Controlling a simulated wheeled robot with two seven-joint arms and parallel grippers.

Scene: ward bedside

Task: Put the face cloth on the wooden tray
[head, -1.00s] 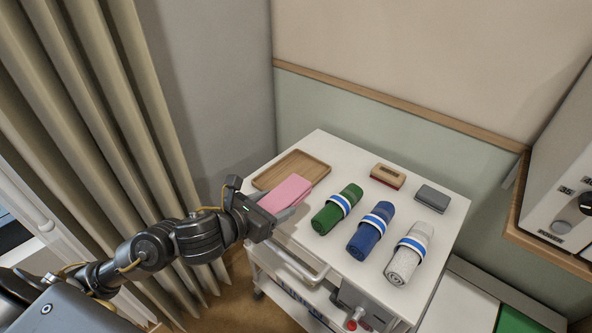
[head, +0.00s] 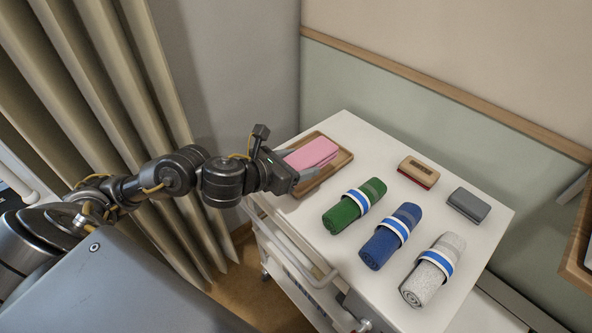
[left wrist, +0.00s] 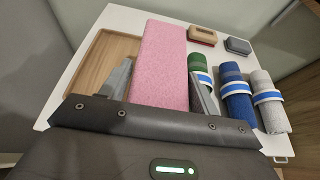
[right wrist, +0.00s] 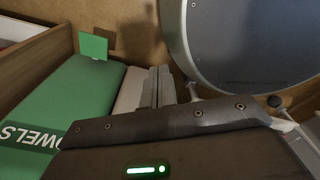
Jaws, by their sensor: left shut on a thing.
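The face cloth is a folded pink cloth (head: 312,153). It also shows in the left wrist view (left wrist: 160,65), between the two fingers. My left gripper (head: 292,168) is shut on its near end and holds it over the wooden tray (head: 343,161). In the left wrist view the tray (left wrist: 98,70) shows to the left of the cloth, which hides its right part. I cannot tell if the cloth touches the tray. My right gripper (right wrist: 157,87) shows only in its own wrist view, fingers together and nothing seen between them.
Rolled green (head: 354,202), blue (head: 391,236) and grey-white (head: 433,270) towels with banded wraps lie right of the tray on the white trolley top (head: 400,140). A wood-and-red brush-like block (head: 418,172) and a grey box (head: 467,205) lie behind them. A green towels box (right wrist: 70,105) is near my right gripper.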

